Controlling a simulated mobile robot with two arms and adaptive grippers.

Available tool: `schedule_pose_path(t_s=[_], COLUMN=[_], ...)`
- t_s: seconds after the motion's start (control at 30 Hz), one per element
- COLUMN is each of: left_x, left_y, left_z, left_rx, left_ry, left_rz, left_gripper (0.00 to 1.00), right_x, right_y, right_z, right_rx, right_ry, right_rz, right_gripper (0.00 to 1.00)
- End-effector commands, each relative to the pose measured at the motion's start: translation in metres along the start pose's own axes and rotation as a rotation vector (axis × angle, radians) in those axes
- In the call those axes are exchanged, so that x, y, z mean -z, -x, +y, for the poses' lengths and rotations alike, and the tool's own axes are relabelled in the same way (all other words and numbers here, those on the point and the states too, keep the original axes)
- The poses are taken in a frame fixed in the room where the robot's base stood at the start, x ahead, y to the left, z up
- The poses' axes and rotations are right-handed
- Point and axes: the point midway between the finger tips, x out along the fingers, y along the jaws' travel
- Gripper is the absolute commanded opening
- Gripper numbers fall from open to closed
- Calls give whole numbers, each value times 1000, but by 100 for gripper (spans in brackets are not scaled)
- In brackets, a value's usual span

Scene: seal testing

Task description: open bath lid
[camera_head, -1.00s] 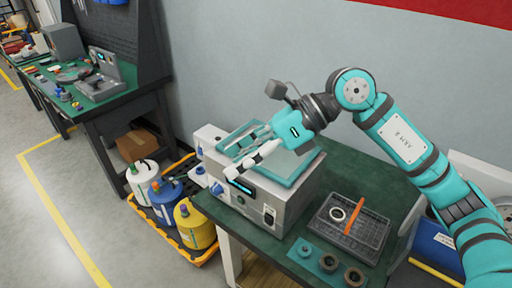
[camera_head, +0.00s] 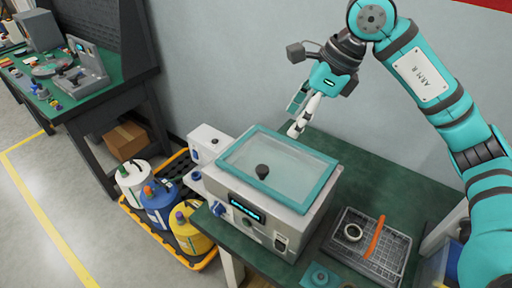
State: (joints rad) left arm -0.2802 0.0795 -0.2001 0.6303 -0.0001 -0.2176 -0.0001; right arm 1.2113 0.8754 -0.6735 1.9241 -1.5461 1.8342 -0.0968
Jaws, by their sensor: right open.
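The bath (camera_head: 262,225) is a light grey box with a lit display on its front, standing on a green table. Its lid (camera_head: 240,150) is a clear panel with a teal frame and lies flat over the top. A dark knob (camera_head: 262,171) stands up near the middle of the lid. My right gripper (camera_head: 296,128) is open and empty, above the back edge of the lid and apart from the knob. My left gripper is not in view.
A grey wire basket (camera_head: 340,246) with a pale ring (camera_head: 353,232) and an orange bar (camera_head: 374,238) sits right of the bath. Several containers stand in a yellow-edged tray (camera_head: 205,262) on the floor at left. The green table (camera_head: 365,185) is clear behind the basket.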

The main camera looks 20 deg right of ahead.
Motion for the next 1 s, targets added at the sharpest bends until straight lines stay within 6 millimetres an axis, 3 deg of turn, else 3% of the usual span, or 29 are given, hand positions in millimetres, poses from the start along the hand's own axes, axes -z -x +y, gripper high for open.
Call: schedule_pose_path(t_s=[0.17,0.4,0.53,0.67,0.87,1.0], left_x=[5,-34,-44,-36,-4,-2], left_y=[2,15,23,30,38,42], left_z=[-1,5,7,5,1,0], left_rx=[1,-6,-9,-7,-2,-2], left_ry=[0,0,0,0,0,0], left_rz=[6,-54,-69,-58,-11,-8], left_gripper=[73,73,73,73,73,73], right_x=[0,-1,-1,-1,-1,-2], right_y=[-8,-50,-79,-107,-145,-163], right_z=[1,2,2,2,2,1], right_rx=[-3,-7,-7,-7,-5,-4], right_ry=[1,0,0,0,1,0], right_rz=[0,2,2,1,-1,-2], right_gripper=[54,54,54,54,54,54])
